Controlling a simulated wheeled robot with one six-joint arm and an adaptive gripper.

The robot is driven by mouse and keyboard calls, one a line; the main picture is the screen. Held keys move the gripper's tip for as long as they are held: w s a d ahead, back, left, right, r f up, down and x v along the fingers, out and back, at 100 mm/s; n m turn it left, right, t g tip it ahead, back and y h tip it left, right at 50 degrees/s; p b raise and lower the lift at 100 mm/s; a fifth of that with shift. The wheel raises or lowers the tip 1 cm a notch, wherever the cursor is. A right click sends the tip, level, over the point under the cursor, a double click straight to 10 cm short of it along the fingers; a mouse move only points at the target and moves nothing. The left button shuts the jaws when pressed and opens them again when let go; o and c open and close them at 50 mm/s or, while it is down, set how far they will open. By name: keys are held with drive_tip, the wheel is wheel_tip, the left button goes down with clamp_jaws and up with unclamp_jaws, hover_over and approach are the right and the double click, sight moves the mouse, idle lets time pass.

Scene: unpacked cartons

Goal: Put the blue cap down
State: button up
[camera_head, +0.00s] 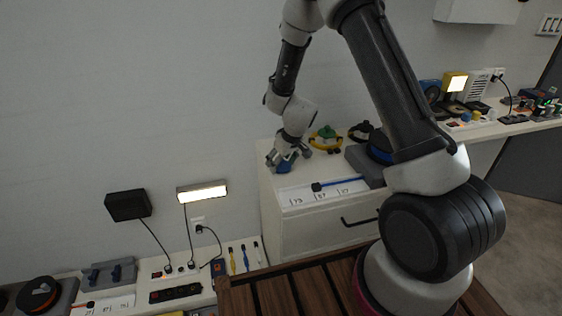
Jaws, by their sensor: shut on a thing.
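The blue cap (284,168) is a small blue shape between the fingers of my gripper (283,163). My gripper points down over the front left part of the white cabinet top (272,190) and is shut on the cap. The fingers hide part of the cap. I cannot tell whether the cap touches the cabinet top.
A yellow and green object (326,138) and a dark object (361,132) are behind on the cabinet. A blue-handled tool (338,183) lies by a white numbered strip (322,193). A grey block (366,165) stands right. A lit lamp (202,191) is left.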

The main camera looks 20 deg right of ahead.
drive_tip(key=shift+f, duration=0.1)
drive_tip(key=o, duration=0.8)
drive_tip(key=d+v, duration=0.1)
drive_tip(key=v, duration=2.1)
drive_tip(key=s+d+r+m, duration=0.1)
drive_tip(key=s+d+r, duration=0.2)
drive_tip(key=s, duration=0.5)
drive_tip(key=s+d+r+m+h, duration=0.1)
drive_tip(key=s+d+r, duration=0.3)
drive_tip(key=s, duration=0.5)
drive_tip(key=s+d+r+m, duration=0.2)
drive_tip(key=s+r, duration=0.4)
drive_tip(key=s, duration=0.3)
drive_tip(key=shift+d+r+m+h, duration=0.3)
drive_tip(key=shift+d+h, duration=0.1)
drive_tip(key=shift+d, duration=0.35)
drive_tip(key=shift+s, duration=0.1)
